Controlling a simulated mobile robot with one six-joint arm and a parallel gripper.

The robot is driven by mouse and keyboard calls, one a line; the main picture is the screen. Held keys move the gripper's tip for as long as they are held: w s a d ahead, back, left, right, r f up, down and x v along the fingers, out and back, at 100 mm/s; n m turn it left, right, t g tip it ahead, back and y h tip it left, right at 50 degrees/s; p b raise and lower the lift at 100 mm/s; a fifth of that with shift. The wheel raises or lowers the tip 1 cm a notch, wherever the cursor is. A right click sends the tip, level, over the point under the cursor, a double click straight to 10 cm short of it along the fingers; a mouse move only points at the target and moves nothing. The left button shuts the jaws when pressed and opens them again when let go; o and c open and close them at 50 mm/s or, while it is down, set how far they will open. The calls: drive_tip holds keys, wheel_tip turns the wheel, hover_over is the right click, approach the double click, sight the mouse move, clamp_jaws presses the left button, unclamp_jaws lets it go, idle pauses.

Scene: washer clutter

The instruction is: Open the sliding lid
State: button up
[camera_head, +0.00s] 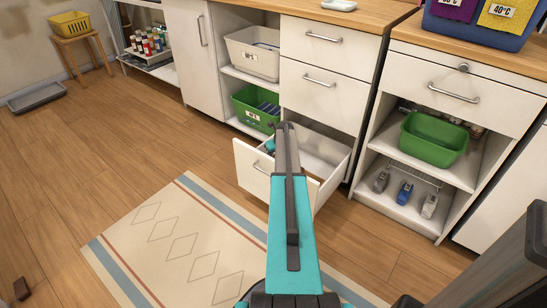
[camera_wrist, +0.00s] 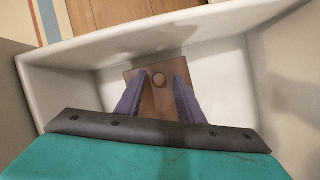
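A brown wooden panel (camera_wrist: 151,99), probably the sliding lid, lies in the white drawer in the wrist view. A small round knob or recess (camera_wrist: 158,80) shows near its far edge. My gripper (camera_wrist: 162,77) points down into the drawer; its two purple-grey fingers are apart, one on each side of the round feature. I cannot tell whether they touch the panel. In the head view the pulled-out drawer (camera_head: 322,160) is partly covered by my arm, and the panel and fingertips are hidden there.
The drawer walls (camera_wrist: 85,52) stand close around my gripper. A green bin (camera_head: 255,108) sits on the shelf left of the drawer, and a green basin (camera_head: 433,139) stands on the right-hand shelf. A patterned rug (camera_head: 185,245) lies on the open floor.

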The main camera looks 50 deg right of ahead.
idle(0.3)
drive_tip(key=p+v, duration=0.4)
drive_tip(key=v, duration=1)
drive_tip(key=shift+w+d, duration=0.1)
drive_tip(key=shift+d, duration=0.05)
idle(0.3)
